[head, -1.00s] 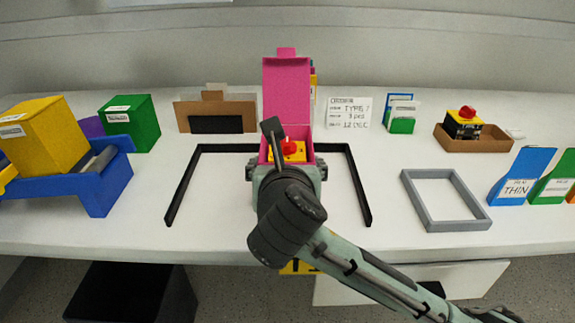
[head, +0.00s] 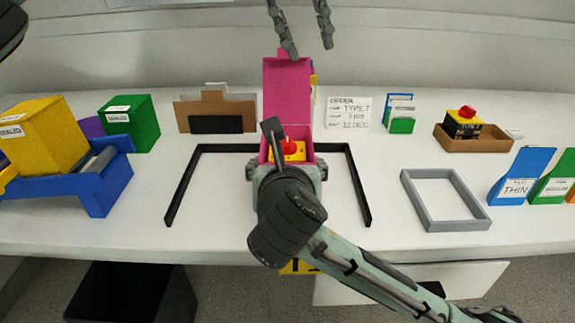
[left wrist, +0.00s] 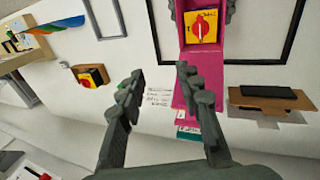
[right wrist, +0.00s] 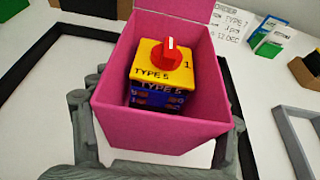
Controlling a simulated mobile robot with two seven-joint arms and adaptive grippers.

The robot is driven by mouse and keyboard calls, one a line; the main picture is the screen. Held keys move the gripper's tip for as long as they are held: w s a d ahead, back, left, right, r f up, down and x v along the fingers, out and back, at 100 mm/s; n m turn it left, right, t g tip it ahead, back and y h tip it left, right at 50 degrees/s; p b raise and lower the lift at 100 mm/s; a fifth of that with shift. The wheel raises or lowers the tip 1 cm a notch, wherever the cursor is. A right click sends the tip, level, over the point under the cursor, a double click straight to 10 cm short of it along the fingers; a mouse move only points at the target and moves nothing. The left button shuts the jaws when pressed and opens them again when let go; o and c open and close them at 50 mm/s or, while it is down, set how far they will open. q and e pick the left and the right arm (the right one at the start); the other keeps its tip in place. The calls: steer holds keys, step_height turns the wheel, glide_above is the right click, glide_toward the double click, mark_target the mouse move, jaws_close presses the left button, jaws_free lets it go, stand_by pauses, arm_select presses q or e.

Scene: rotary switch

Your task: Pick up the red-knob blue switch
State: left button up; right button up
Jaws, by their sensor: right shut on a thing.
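The red-knob blue switch (right wrist: 162,75), with a yellow top and "TYPE 5" on its label, sits inside an open pink box (right wrist: 115,107). Its red knob and yellow top also show in the head view (head: 293,150) and in the left wrist view (left wrist: 203,25). My right gripper (right wrist: 160,140) is shut on the pink box, one finger on each side of it. My right arm hides the front of the box in the head view. My left gripper (head: 310,48) is open and empty, raised beyond the box near its upright lid (head: 287,85).
A black frame (head: 185,180) surrounds the box area. A second red-knob switch (head: 467,124), with a black body, sits in a brown tray (head: 490,143) at right. A grey frame (head: 463,225) lies front right. A blue bin (head: 112,190) with a yellow box (head: 40,135) stands left.

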arm_select(q)
steer(key=s+a+f+y, duration=0.1)
steer(key=f, duration=0.1)
steer(key=a+f+y, duration=0.1)
steer(key=f, duration=0.2)
steer(key=s+f+y, duration=0.1)
steer(key=f, duration=0.2)
steer(key=shift+s+a+f+m+y, duration=0.1)
steer(key=shift+s+a+m+y, duration=0.2)
steer(key=shift+a+m+y, duration=0.1)
steer(key=f, duration=0.4)
steer(key=w+f, duration=0.1)
steer(key=f, duration=0.1)
steer(key=shift+f, duration=0.2)
jaws_close()
